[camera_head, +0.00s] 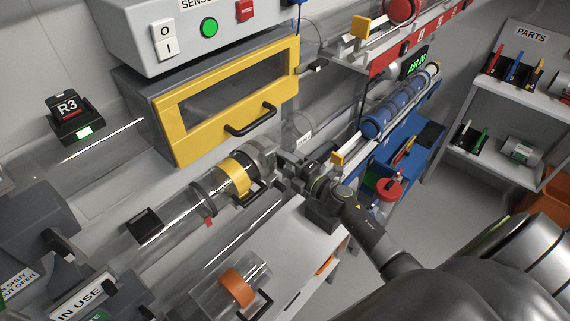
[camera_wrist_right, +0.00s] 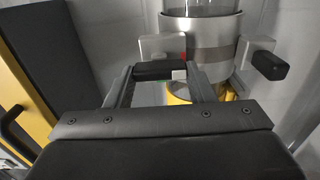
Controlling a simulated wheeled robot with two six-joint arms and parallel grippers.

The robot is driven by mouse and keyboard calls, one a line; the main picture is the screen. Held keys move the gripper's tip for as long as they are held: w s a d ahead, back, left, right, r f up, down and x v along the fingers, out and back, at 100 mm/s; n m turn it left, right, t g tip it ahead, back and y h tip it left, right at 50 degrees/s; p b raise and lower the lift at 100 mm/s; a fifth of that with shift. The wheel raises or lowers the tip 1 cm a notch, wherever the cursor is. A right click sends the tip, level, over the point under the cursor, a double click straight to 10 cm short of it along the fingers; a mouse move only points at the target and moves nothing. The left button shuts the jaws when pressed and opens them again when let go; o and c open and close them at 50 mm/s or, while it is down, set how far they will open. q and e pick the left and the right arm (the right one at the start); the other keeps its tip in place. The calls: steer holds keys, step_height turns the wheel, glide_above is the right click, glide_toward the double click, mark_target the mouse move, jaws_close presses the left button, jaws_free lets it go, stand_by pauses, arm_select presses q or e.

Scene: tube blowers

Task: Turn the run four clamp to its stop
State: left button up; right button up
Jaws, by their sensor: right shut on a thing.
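My right gripper (camera_head: 282,168) reaches from the right to a grey metal clamp ring (camera_head: 262,155) on a clear tube. In the right wrist view the clamp (camera_wrist_right: 226,36) is a bright metal collar with a grey-brown band around the tube. A short black handle (camera_wrist_right: 158,71) on a metal lug sticks out at its left. My right gripper (camera_wrist_right: 157,80) is shut on this handle, one finger at each end. A second lug with a black knob (camera_wrist_right: 268,65) is at the clamp's right. The exact stop position cannot be told. My left gripper is not in view.
A yellow-framed window door (camera_head: 185,130) with a black handle is just above the clamp. A yellow collar (camera_head: 234,177) sits on the tube at the left. An orange-banded clear cylinder (camera_head: 238,288) is below. A blue tube assembly (camera_head: 385,115) is beyond my gripper.

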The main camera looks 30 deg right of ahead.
steer(key=shift+f, duration=0.1)
stand_by(0.3)
steer(key=o, duration=1)
steer(key=shift+s, duration=0.15)
steer(key=shift+s+d, duration=0.15)
steer(key=shift+s, duration=0.2)
steer(key=shift+b+v, duration=3.4)
steer(key=shift+v, duration=4.85)
